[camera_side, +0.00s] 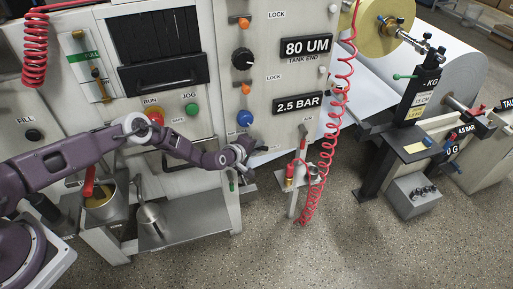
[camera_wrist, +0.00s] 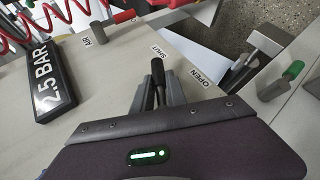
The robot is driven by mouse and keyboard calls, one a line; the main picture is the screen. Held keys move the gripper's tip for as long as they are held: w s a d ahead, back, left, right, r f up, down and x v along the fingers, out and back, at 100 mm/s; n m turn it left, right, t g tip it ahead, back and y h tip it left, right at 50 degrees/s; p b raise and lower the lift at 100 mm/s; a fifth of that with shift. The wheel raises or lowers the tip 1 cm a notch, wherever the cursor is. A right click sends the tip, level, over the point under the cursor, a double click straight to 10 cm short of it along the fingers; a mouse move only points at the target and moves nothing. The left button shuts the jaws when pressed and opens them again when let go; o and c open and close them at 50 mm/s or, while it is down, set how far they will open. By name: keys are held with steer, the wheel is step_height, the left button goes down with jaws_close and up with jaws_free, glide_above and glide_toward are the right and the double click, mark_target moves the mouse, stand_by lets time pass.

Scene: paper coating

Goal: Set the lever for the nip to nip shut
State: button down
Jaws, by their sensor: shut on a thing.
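The nip lever (camera_wrist: 157,70) is a black handle on the pale machine panel. In the wrist view its tip points up toward the SHUT label (camera_wrist: 160,52). The OPEN label (camera_wrist: 200,77) is to the right of it. My gripper (camera_wrist: 159,92) is shut on the lever, with a grey finger on either side of it. In the side view my gripper (camera_side: 249,149) is at the panel below the blue knob, and it largely hides the lever.
The 2.5 BAR display (camera_wrist: 54,82) and a red-handled AIR valve (camera_wrist: 112,23) are left of the lever. A green-tipped handle (camera_wrist: 284,80) is to the right. In the side view a coiled red hose (camera_side: 325,150) hangs just right of my gripper.

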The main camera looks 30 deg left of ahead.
steer(key=c, duration=1.3)
jaws_free()
steer(key=shift+c, duration=0.2)
steer(key=v, duration=0.7)
